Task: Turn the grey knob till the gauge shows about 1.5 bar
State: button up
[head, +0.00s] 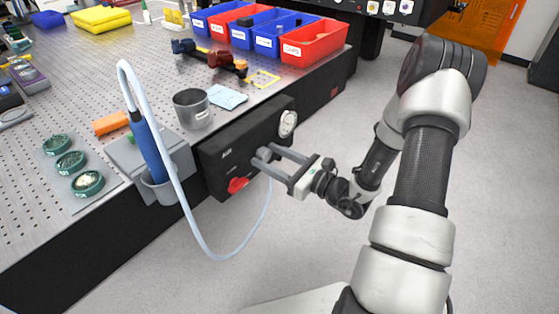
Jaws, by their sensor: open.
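The grey knob (263,154) sits on the front face of a black air panel (224,158) at the edge of the bench. The round white gauge (287,123) is on the same panel, up and to the right of the knob. Its needle and numbers are too small to read. My gripper (268,156) is open, with its two long grey fingers reaching to the panel, one on each side of the knob or very close to it. I cannot tell whether the fingers touch the knob. The fingertips partly hide it.
A red knob (237,185) is on the panel, below left of the grey knob. A pale hose (196,230) loops down from a blue handpiece (148,145) and hangs below the panel. A metal cup (192,110) stands on the bench above. The floor to the right is clear.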

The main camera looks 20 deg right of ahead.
jog(key=p+v, duration=0.2)
jog(key=v, duration=1.5)
jog(key=shift+s, duration=0.25)
